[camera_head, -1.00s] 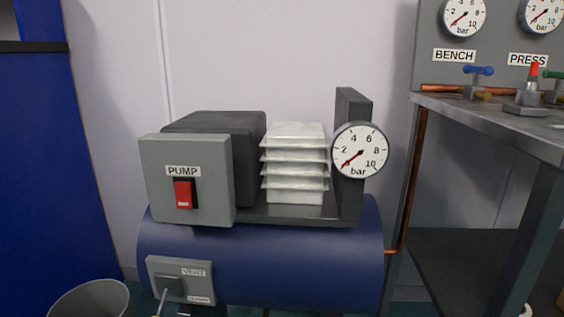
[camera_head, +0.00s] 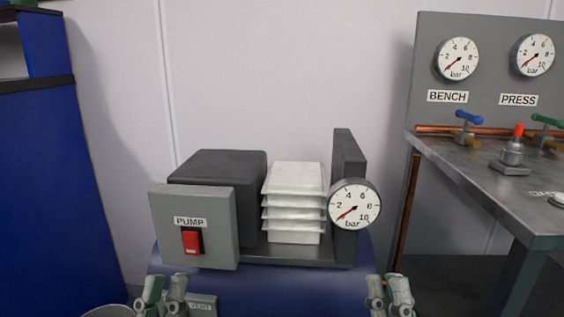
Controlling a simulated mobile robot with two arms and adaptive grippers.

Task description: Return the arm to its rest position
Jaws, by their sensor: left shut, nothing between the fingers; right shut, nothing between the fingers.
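My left gripper (camera_head: 163,292) is at the bottom left, in front of the blue tank and beside the VENT plate (camera_head: 203,305), which it partly covers. My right gripper (camera_head: 389,292) is at the bottom, near the right end of the tank (camera_head: 290,292). Both grippers are shut and empty, and both point upward in the picture. My arms behind them are cut off by the lower edge. The grey PUMP box (camera_head: 195,245) with a red switch (camera_head: 192,241) stands above and behind the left gripper. The tank's round gauge (camera_head: 354,206) has its needle near the low end.
A metal bench (camera_head: 480,185) stands at the right, with a blue-handled valve (camera_head: 467,127), a green-handled valve (camera_head: 545,130) and a red-topped fitting (camera_head: 513,152). BENCH (camera_head: 457,60) and PRESS (camera_head: 534,56) gauges hang above. A blue cabinet (camera_head: 55,190) stands at the left. A bin rim (camera_head: 108,311) shows below.

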